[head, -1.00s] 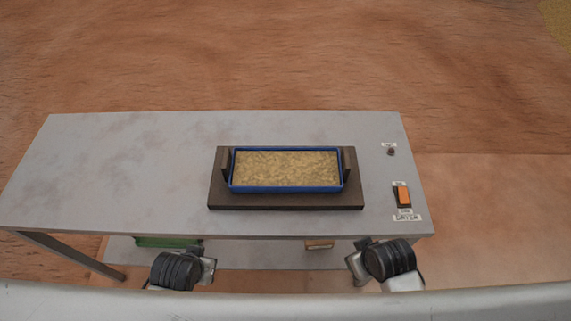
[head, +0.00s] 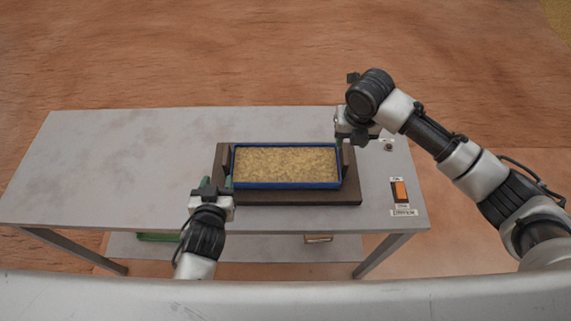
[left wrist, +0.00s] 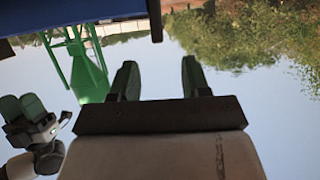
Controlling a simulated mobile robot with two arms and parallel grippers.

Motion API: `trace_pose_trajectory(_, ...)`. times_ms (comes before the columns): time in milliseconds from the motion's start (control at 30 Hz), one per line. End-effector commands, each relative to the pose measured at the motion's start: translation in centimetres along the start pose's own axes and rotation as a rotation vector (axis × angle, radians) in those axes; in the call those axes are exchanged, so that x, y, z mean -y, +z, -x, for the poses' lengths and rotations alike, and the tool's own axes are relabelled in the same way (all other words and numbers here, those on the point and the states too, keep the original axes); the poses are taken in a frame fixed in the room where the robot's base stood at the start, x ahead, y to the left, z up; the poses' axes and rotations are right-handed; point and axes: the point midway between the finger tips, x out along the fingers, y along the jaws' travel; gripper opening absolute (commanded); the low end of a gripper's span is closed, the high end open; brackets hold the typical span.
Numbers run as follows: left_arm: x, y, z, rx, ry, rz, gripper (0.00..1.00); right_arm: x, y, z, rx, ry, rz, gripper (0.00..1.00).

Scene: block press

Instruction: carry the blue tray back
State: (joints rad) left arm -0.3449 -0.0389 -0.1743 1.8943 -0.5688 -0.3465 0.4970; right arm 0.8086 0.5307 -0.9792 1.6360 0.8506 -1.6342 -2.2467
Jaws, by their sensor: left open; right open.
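The blue tray (head: 286,186), filled with a tan grainy material, sits level on a dark base (head: 290,198) with an upright block at each end. My left gripper (head: 217,183) is open and empty at the tray's left end, near the base's front left corner. Its parted green fingers also show in the left wrist view (left wrist: 157,80). My right gripper (head: 342,138) is open at the tray's far right corner; its fingers are partly hidden. Contact with the tray cannot be told for either gripper.
The base stands on a grey table (head: 110,170). A green object (head: 157,237) lies on the lower shelf. The table's left side is clear.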

Motion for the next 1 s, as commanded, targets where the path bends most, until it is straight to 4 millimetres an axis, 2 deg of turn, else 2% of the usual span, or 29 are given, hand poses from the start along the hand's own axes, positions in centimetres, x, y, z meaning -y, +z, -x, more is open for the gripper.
trace_pose_trajectory(100, -0.3, -0.1, -0.2, -0.019, 0.011, 0.002, 0.47, 0.6, 0.7, 0.3, -0.003, -0.014, 0.046, 0.47)
trace_pose_trajectory(467, -0.3, -0.1, -0.6, -0.019, 0.011, 0.001, 0.47, 0.5, 0.7, 0.0, -0.003, -0.012, 0.048, 0.47)
trace_pose_trajectory(567, -0.3, -0.2, -1.6, -0.020, 0.011, 0.000, 0.47, 0.5, 0.6, -1.0, -0.004, -0.013, 0.047, 0.47)
trace_pose_trajectory(1000, -0.4, -0.3, -9.1, -0.019, 0.010, 0.000, 0.47, 0.6, 0.6, -8.5, -0.005, -0.013, 0.045, 0.47)
